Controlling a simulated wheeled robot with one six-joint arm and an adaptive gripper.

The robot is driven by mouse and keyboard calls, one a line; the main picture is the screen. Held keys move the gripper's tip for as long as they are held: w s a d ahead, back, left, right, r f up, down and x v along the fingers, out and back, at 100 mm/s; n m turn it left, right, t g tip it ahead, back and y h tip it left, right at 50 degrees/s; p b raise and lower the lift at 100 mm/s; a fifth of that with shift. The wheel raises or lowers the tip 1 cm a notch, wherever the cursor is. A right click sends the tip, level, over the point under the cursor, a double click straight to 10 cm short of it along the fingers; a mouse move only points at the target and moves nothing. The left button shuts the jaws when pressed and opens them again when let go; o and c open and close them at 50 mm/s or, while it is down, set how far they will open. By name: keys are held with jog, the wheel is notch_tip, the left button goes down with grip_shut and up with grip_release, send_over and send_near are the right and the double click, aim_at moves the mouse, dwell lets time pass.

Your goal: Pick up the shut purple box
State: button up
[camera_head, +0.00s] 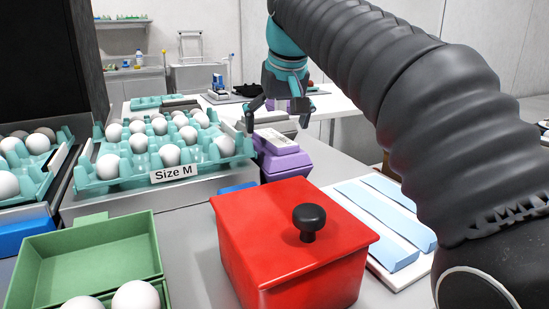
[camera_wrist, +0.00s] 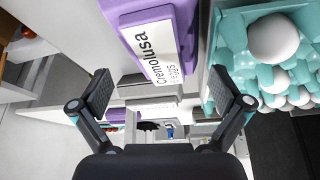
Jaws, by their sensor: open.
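The shut purple box (camera_head: 287,164) stands behind the red box in the head view. It has a pale label on its lid. In the wrist view its purple lid (camera_wrist: 128,8) and the label reading "Cremolusa" show at the top centre, partly cut off by the frame edge. My gripper (camera_head: 277,118) is open and empty, pointing down at the box's far side, with its fingers spread. In the wrist view the two fingertips (camera_wrist: 161,82) stand to either side of the label's lower end. I cannot tell whether either finger touches the box.
A red box with a black knob (camera_head: 309,222) stands in front. A teal egg tray (camera_head: 92,176) marked "Size M" is close on the left of the purple box. An open green box (camera_head: 92,243) is at lower left. Pale blue strips (camera_head: 377,236) lie on the right.

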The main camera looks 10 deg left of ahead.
aim_at(274, 137)
jog(key=shift+b+x, duration=0.35)
jog(key=shift+x, duration=1.85)
jog(key=shift+w+a+f, duration=0.1)
jog(key=shift+f, duration=0.1)
jog(key=c, duration=0.8)
